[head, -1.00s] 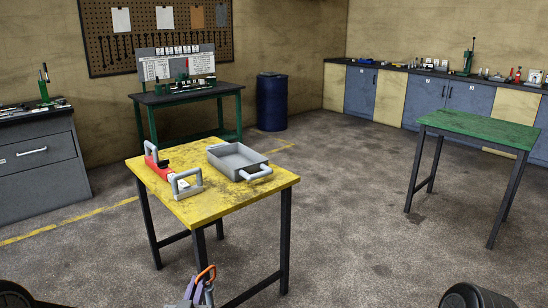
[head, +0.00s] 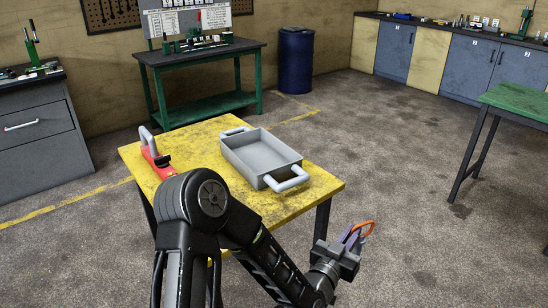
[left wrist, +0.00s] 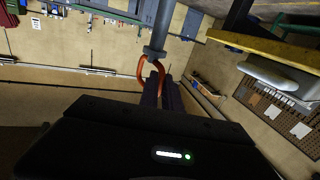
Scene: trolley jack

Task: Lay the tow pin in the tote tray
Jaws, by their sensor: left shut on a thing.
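The tote tray (head: 241,161) is a grey open box with a loop handle at each end. It stands on the yellow table, and its inside looks empty. The tow pin's orange ring (head: 363,226) shows at my left gripper (head: 351,238), past the table's front right corner and apart from the tray. In the left wrist view the left fingers (left wrist: 160,88) are shut on the tow pin at its orange ring (left wrist: 141,68). Its grey shaft (left wrist: 163,22) and collar run away from the fingers. My right gripper is not in view.
A red tool with a grey handle (head: 157,160) lies on the left of the yellow table (head: 312,190), partly hidden by my left arm. A green table (head: 515,100) stands at the right. Open floor lies between the tables.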

